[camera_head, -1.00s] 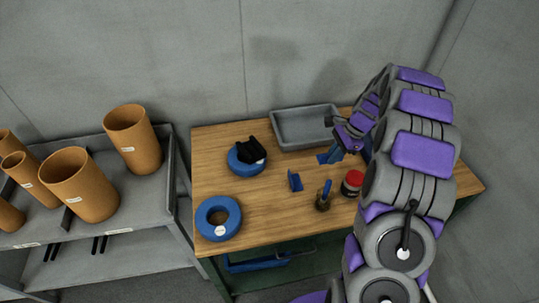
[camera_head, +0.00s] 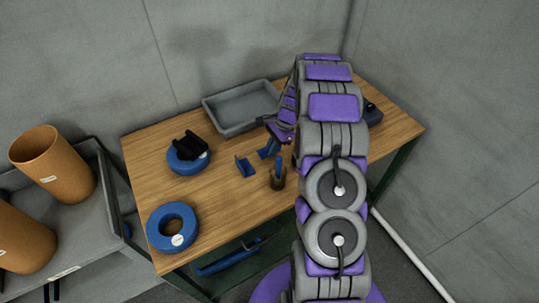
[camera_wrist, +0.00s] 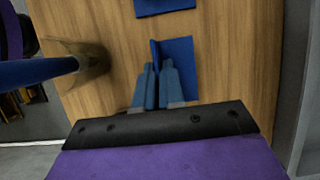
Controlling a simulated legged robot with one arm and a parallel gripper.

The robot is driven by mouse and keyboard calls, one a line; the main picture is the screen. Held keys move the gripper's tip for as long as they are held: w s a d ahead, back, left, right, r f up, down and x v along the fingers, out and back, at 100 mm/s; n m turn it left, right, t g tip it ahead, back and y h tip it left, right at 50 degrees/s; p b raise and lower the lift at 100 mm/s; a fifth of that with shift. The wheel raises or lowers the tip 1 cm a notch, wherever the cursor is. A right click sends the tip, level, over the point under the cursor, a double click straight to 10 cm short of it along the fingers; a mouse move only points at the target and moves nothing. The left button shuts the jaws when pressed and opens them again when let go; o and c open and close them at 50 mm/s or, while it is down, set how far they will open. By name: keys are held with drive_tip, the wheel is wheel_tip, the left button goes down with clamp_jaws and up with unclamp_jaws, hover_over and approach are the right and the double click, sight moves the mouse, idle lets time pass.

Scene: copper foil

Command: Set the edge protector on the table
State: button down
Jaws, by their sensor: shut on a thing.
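A blue L-shaped edge protector (camera_wrist: 180,62) is between the blue fingertips of my gripper (camera_wrist: 158,68) in the wrist view. Its upright flange is between the fingers and its flat side is close over the wooden table (camera_wrist: 235,60); I cannot tell whether it touches. In the head view my gripper (camera_head: 270,147) is low over the middle of the table, partly hidden by my arm. A second blue angled piece (camera_head: 245,166) lies on the table just left of it, and also shows at the top of the wrist view (camera_wrist: 165,5).
A cup with a blue-handled tool (camera_head: 278,182) stands close in front of my gripper. A grey tray (camera_head: 240,106) is behind. Two blue rings (camera_head: 172,228) lie at left, the rear one under a black block (camera_head: 190,147). A dark box (camera_head: 372,114) is at right.

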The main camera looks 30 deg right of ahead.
wheel_tip(320, 180, down, 3)
drive_tip(key=shift+f+b, duration=0.15)
drive_tip(key=shift+b, duration=0.2)
drive_tip(key=shift+a, duration=0.1)
drive_tip(key=c, duration=1.3)
unclamp_jaws()
drive_tip(key=shift+o, duration=0.2)
